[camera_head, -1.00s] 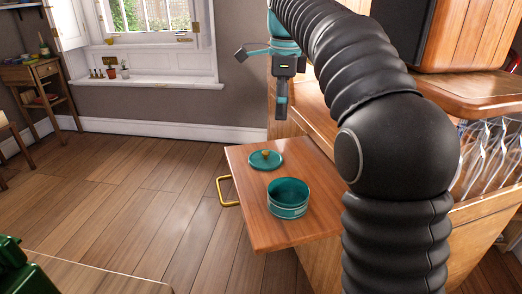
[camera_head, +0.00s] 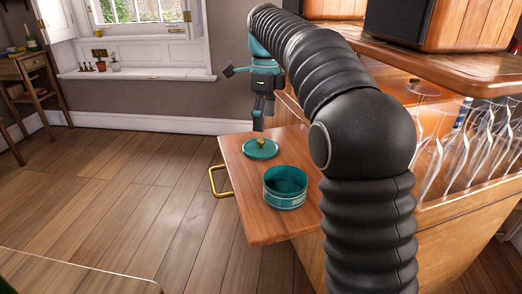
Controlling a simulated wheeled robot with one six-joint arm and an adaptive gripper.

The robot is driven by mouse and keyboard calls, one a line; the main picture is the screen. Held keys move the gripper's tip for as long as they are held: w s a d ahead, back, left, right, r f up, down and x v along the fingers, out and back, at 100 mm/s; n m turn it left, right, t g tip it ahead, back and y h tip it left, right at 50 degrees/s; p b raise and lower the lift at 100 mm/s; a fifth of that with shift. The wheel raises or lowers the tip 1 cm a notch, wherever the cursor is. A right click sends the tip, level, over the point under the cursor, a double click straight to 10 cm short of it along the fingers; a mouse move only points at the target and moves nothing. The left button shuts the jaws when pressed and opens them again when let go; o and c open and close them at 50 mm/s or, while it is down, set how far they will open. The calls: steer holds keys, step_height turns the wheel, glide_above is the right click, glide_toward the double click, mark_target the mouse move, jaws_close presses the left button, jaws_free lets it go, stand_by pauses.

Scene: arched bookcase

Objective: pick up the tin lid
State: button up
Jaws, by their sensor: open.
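The tin lid (camera_head: 261,151) is a flat teal disc with a small gold knob. It lies on the wooden pull-out board (camera_head: 252,223), towards its far end. The open teal tin (camera_head: 285,188) stands upright on the same board, nearer to me and to the right of the lid. My gripper (camera_head: 258,125) points down just above and behind the lid's knob in the picture. It looks empty, and a gap to the lid seems to remain. The finger opening is hard to make out at this angle.
A brass handle (camera_head: 219,181) sticks out from the board's left edge. Hanging glasses (camera_head: 465,145) fill the cabinet at right, under a wooden top (camera_head: 440,62). The wooden floor (camera_head: 120,210) at left is clear. A small side table (camera_head: 30,75) stands far left.

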mark_target(261, 145)
steer(key=f, duration=0.1)
steer(key=f+b, duration=0.1)
steer(key=s+f, duration=0.1)
steer(key=f, duration=0.1)
steer(key=shift+a, duration=0.3)
steer(key=shift+f+b, duration=0.3)
steer(key=shift+f, duration=0.3)
steer(key=c, duration=1)
